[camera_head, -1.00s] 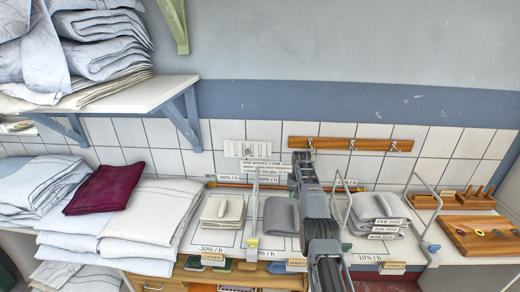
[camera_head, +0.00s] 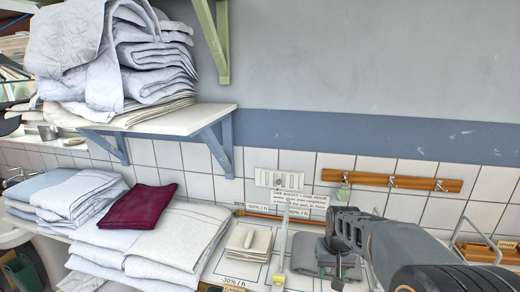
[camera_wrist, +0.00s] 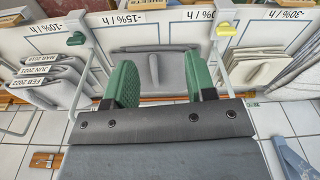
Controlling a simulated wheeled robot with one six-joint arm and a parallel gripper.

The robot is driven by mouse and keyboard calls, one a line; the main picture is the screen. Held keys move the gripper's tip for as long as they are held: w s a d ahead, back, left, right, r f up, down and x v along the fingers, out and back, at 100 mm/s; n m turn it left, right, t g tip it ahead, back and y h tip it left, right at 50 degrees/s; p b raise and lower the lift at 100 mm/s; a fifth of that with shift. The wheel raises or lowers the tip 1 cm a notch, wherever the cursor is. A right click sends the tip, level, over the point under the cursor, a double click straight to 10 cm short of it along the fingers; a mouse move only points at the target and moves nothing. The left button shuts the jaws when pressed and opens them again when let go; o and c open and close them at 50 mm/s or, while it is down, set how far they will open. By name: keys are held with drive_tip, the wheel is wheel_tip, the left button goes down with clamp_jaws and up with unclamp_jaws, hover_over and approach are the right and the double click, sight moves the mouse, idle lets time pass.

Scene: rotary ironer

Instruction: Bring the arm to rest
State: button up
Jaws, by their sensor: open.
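My gripper (camera_wrist: 165,85) shows in the wrist view with its two green fingers apart and nothing between them. Beyond the fingers, a folded grey cloth (camera_wrist: 153,69) lies in the middle bay under the -15% / h label. In the head view my arm reaches in from the lower right, and its end hangs beside the same grey cloth (camera_head: 308,254). The fingertips are hard to make out in the head view. The gap between fingers and cloth cannot be told.
A cream cloth stack (camera_head: 249,242) and a wire divider (camera_head: 284,244) stand left of the arm. Dated grey cloths (camera_wrist: 48,75) lie in the neighbouring bay. White linen (camera_head: 180,235) carries a dark red cloth (camera_head: 139,207). A wall shelf (camera_head: 165,119) juts out above; the wall at upper right is bare.

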drive_tip(key=s+a+r+t+b, duration=0.1)
drive_tip(key=s+r+t, duration=0.1)
drive_tip(key=s, duration=0.5)
drive_tip(key=s+a+r+t, duration=0.1)
drive_tip(key=s+a+r, duration=0.1)
drive_tip(key=s, duration=0.6)
drive_tip(key=shift+r+n+t+b, duration=0.3)
drive_tip(key=shift+n+t+b, duration=0.1)
drive_tip(key=shift+c, duration=0.5)
drive_tip(key=shift+c, duration=0.3)
